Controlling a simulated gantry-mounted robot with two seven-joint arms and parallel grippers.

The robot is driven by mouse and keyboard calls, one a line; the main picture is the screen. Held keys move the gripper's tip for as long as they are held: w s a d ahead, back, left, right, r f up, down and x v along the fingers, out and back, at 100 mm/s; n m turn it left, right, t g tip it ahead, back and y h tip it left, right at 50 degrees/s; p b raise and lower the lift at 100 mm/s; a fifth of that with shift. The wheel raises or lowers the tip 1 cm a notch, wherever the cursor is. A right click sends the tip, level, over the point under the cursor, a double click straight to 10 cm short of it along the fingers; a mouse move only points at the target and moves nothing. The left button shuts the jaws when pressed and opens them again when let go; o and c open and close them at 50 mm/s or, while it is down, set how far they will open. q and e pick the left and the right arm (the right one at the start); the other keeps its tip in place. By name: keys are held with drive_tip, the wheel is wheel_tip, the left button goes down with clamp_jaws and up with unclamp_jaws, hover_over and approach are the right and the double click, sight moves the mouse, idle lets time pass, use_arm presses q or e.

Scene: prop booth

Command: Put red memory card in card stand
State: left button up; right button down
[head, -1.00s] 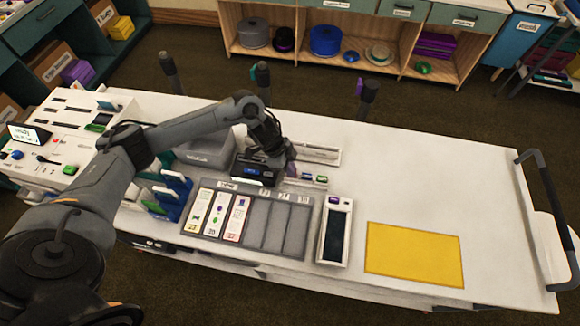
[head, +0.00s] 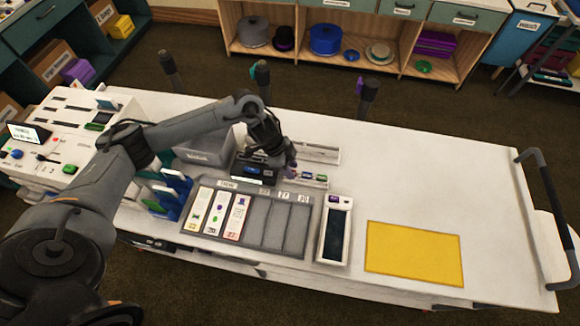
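My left gripper (head: 290,172) is low over the white table, at the left end of a narrow white holder with small coloured pieces (head: 314,178). Its fingertips are small and partly hidden by the wrist, so I cannot tell whether it is open or shut. I cannot make out a red memory card; the small pieces are too small to identify. A long white slotted rail (head: 320,154) lies behind them. I cannot tell which of these is the card stand. My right gripper is not in view.
A grey bin (head: 205,150) and blue upright panels (head: 178,188) stand left of the gripper. A grey tray with cards (head: 262,222), a dark-screened device (head: 335,232) and a yellow mat (head: 413,252) lie in front and right. The table's right side is clear.

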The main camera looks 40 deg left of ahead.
use_arm(q)
drive_tip(key=v, duration=1)
drive_tip(key=shift+r+p, duration=0.3)
drive_tip(key=shift+p, duration=0.1)
drive_tip(key=shift+s+a, duration=0.1)
drive_tip(key=shift+a, duration=0.05)
